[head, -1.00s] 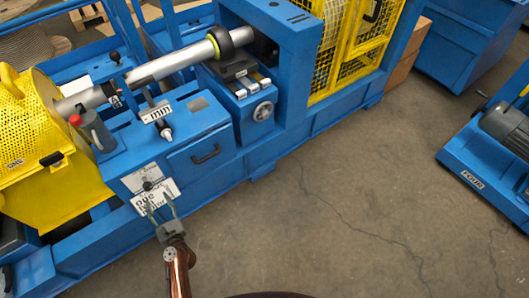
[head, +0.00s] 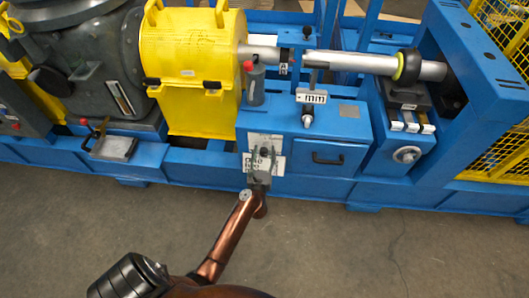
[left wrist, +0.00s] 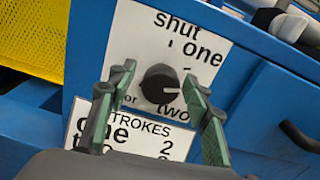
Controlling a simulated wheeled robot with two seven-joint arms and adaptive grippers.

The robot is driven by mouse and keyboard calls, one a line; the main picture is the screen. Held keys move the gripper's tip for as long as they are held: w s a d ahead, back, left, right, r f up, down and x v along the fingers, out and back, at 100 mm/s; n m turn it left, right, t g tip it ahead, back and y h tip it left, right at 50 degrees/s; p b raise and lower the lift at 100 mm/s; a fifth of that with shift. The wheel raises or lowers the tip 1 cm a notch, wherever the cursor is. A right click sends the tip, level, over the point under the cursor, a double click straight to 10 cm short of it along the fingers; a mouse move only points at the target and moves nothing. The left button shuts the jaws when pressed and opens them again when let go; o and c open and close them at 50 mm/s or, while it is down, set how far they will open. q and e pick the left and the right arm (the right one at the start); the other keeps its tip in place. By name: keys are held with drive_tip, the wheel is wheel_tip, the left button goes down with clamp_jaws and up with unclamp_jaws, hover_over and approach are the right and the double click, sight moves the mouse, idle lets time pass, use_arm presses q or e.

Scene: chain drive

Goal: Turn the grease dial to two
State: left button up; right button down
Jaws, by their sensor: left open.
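The grease dial (left wrist: 160,84) is a round black knob on a white plate (left wrist: 205,75) in the left wrist view. The plate reads "shut", "one" and "two". The knob's pale pointer mark points right in the picture, between the words "one" and "two". My left gripper (left wrist: 157,80) is open, with one green-padded finger on each side of the knob. I cannot tell whether the fingers touch it. In the head view, my left gripper (head: 260,174) is in front of the plate (head: 265,143) on the blue cabinet and hides the dial. My right gripper is not in view.
A second label headed "STROKES" (left wrist: 130,138) sits just below the dial plate. A drawer handle (head: 327,158) is to the right. A grey bottle with a red top (head: 255,85) stands above. A yellow guard (head: 190,70) is at left. The floor in front is clear.

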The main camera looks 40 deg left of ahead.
use_arm(q)
drive_tip(key=c, duration=1.2)
drive_tip(key=shift+o, duration=0.2)
drive_tip(key=m+p, duration=0.3)
drive_tip(key=m, duration=0.1)
drive_tip(key=shift+r, duration=0.2)
drive_tip(key=m+p, duration=0.4)
drive_tip(key=m, duration=0.3)
drive_tip(key=shift+s+f+m+p, duration=0.15)
drive_tip(key=shift+m+p, duration=0.4)
drive_tip(key=shift+m, duration=0.95)
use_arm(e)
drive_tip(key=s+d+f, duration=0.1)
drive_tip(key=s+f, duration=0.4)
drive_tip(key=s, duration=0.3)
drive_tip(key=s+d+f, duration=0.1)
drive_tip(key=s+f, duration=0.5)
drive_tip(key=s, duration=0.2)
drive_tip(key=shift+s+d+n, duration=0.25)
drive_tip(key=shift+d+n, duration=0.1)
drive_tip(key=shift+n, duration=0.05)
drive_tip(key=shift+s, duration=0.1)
